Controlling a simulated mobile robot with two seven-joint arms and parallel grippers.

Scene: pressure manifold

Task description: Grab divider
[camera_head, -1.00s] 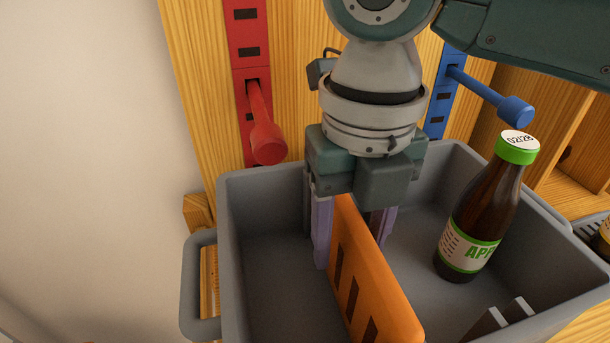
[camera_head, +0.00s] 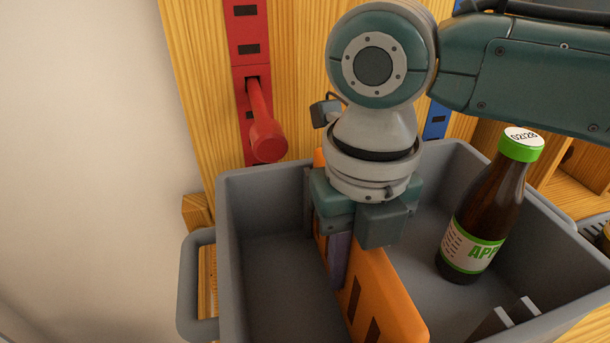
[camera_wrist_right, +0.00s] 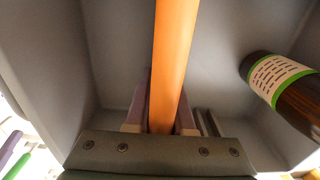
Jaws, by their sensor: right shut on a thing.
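The orange divider (camera_head: 392,300) stands upright across the inside of the grey crate (camera_head: 226,235). It has dark slots along its side. My right gripper (camera_head: 345,268) reaches down from above and is shut on the divider, with one purple finger visible against its left face. In the right wrist view the divider (camera_wrist_right: 174,60) runs between the two purple fingers (camera_wrist_right: 161,112). The far finger is hidden in the head view. My left gripper is not in view.
A brown bottle (camera_head: 484,220) with a green cap stands in the crate, right of the divider. A red lever (camera_head: 266,130) sticks out from a red strip behind the crate. A blue strip (camera_head: 437,121) is partly hidden by my arm. The crate's left part is empty.

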